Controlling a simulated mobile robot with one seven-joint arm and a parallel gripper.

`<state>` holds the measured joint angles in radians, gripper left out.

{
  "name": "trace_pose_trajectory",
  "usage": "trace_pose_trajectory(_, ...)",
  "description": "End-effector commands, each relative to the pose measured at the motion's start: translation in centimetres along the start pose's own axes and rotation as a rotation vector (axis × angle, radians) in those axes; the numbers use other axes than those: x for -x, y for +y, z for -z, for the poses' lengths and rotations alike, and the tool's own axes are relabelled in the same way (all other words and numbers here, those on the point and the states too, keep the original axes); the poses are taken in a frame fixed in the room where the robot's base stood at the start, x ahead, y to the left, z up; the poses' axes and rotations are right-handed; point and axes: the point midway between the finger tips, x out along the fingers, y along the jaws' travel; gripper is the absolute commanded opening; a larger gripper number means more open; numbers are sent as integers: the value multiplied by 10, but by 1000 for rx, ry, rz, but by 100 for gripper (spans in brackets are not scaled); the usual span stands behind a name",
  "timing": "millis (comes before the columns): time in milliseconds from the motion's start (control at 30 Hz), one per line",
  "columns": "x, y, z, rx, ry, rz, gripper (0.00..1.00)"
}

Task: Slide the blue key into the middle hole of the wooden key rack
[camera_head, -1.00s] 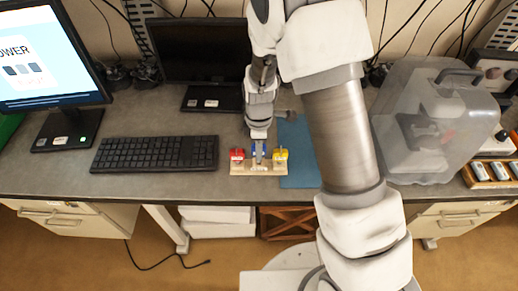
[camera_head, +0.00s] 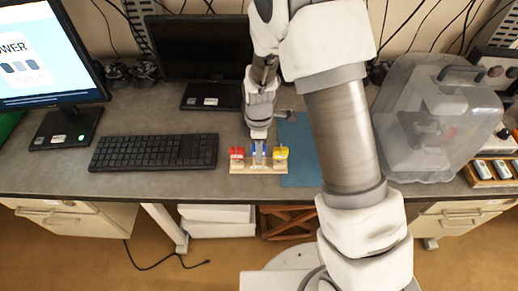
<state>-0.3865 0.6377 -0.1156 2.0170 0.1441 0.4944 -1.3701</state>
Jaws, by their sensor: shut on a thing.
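The wooden key rack (camera_head: 242,170) stands near the front edge of the desk. A red key (camera_head: 237,154) is at its left position and a yellow key (camera_head: 281,154) at its right position. The blue key (camera_head: 264,149) is at the middle, between the fingers of my gripper (camera_head: 259,158). My gripper points down over the rack's middle and is shut on the blue key. The fingers cover most of the key. I cannot tell how deep the key sits in the middle hole.
A keyboard (camera_head: 154,152) lies left of the rack. A blue mat (camera_head: 298,170) lies to the right, partly behind my arm. A clear case (camera_head: 437,115) stands farther right. Two monitors stand at the back and left, one with a dark screen (camera_head: 200,50).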

Motion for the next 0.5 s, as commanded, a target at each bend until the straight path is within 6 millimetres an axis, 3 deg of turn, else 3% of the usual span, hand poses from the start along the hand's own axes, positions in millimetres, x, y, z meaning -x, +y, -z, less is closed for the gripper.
trace_pose_trajectory(500, -5, 0, 0, 1, 0, 0, 0)
